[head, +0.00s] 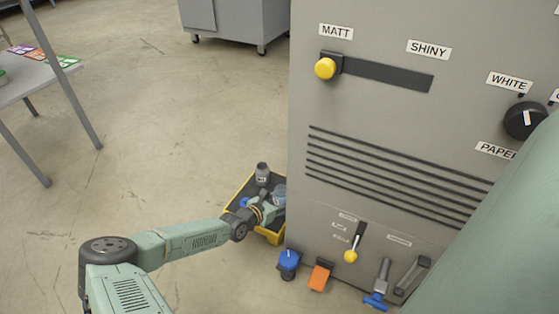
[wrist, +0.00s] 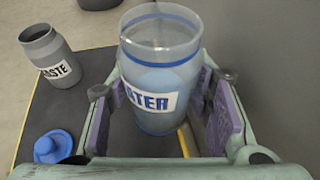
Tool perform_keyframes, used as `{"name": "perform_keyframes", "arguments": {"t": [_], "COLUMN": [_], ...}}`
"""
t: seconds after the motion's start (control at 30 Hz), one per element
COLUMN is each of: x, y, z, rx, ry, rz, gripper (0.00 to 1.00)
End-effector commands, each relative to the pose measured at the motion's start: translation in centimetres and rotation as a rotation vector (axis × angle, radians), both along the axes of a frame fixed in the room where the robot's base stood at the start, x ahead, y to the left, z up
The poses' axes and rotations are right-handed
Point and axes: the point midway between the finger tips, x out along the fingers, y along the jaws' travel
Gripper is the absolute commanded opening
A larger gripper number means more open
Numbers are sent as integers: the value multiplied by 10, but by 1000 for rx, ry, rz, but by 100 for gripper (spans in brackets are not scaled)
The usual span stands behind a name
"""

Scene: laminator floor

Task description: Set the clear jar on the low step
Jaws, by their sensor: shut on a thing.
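The clear jar (wrist: 160,70) is see-through with blue bands and a label whose readable part says "ATER". It stands upright between the purple pads of my gripper (wrist: 168,110), which is shut on it. In the head view the jar (head: 279,192) is small, beside my gripper (head: 266,208) and close to the machine. The low step (wrist: 100,75) has a dark top and yellow edges; it also shows in the head view (head: 270,235) under my gripper. The jar is over the step; I cannot tell whether its base touches it.
A grey jar (wrist: 52,58) marked "ASTE" and a blue lid-like piece (wrist: 52,147) are on the step's left side. The grey machine (head: 390,130) rises close on the right. Blue (head: 288,262) and orange (head: 320,275) pedal-like parts stick out low. Open floor (head: 150,150) lies left.

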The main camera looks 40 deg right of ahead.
Motion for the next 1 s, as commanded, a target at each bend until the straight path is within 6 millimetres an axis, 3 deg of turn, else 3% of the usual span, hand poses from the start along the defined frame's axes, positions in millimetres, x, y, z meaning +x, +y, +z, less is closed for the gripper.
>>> {"name": "perform_keyframes", "arguments": {"t": [0.3, 0.73, 0.77, 1.0], "x": [-1, 0, 0, 0], "y": [-1, 0, 0, 0], "z": [-37, -43, -42, -41], "rx": [-1, -2, -1, -1], "ry": [0, 0, 0, 0], "rz": [-1, 0, 0, 0], "gripper": [13, 13, 48, 64]}}
